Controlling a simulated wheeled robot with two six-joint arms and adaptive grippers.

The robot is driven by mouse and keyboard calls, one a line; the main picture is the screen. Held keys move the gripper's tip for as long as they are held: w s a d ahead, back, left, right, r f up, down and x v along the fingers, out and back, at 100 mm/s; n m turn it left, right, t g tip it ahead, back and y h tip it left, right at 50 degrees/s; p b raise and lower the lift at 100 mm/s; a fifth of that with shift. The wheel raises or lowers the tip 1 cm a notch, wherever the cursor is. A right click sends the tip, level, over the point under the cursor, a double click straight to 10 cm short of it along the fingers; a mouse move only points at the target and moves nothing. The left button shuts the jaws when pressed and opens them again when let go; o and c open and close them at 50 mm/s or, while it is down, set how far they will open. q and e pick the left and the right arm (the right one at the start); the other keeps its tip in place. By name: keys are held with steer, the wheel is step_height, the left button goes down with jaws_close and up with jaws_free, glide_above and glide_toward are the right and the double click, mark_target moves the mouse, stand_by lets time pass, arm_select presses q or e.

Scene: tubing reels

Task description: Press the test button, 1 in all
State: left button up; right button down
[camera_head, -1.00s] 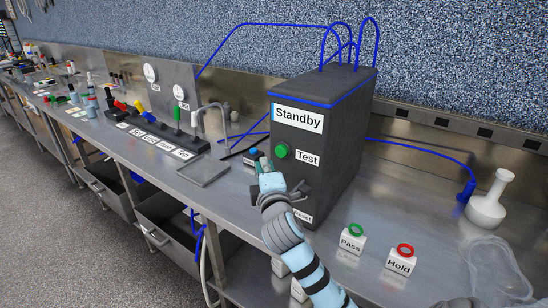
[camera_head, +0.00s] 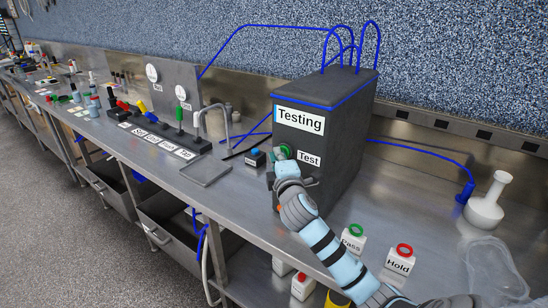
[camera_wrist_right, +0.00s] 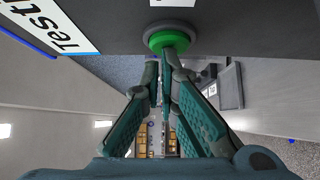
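The dark test box (camera_head: 343,130) stands on the steel bench, and its display (camera_head: 300,120) reads "Testing". The green test button (camera_head: 287,151) is on its front face, left of the "Test" label (camera_head: 309,158), and is partly covered by my right gripper (camera_head: 279,158). In the right wrist view, the green button (camera_wrist_right: 168,38) is straight ahead of the fingertips, which appear to touch it or nearly touch it. The right fingers (camera_wrist_right: 162,65) are brought together with nothing seen between them. My left gripper is not in view.
A Pass box (camera_head: 352,240) with a green ring and a Hold box (camera_head: 401,260) with a red ring are right of the arm. A white flask (camera_head: 486,208) stands farther right. A small box with a blue button (camera_head: 255,157) is left of the gripper.

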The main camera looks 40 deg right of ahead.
steer(key=shift+d+f, duration=0.1)
steer(key=shift+d, duration=0.05)
steer(key=w+a+p+v, duration=0.1)
steer(key=a+v, duration=0.1)
steer(key=v, duration=1)
steer(key=shift+s+a, duration=0.15)
steer(key=shift+a, duration=0.4)
